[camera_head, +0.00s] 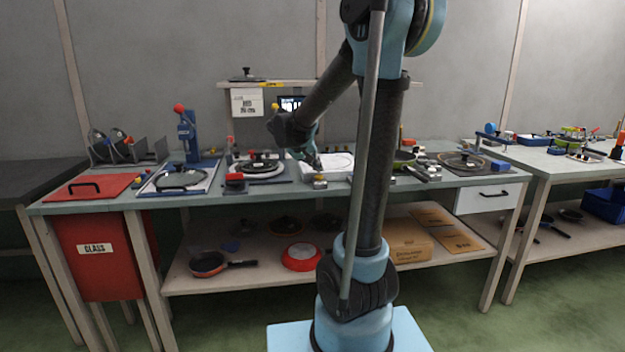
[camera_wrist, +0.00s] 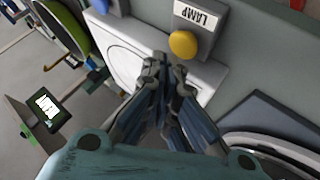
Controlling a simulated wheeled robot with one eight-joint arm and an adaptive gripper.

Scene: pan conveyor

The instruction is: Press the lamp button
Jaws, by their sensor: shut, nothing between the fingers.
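The lamp button is a round yellow knob (camera_wrist: 183,44) on a grey box with a white LAMP label (camera_wrist: 196,15) in the wrist view. My gripper (camera_wrist: 166,70) is shut and empty, with its fingertips just short of the button in that picture. I cannot tell whether they touch it. In the head view my gripper (camera_head: 313,163) points down over the middle of the worktable, close to a small box with a yellowish top (camera_head: 320,181) at the front edge, which looks like the lamp box.
A white plate with a round outline (camera_wrist: 118,58) lies beside the lamp box, with a blue knob (camera_wrist: 100,5) nearby. Pans, lids and fixtures crowd the worktable (camera_head: 110,203). A blue stand with a red knob (camera_head: 187,135) rises on the left. A shelf (camera_head: 240,84) stands behind.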

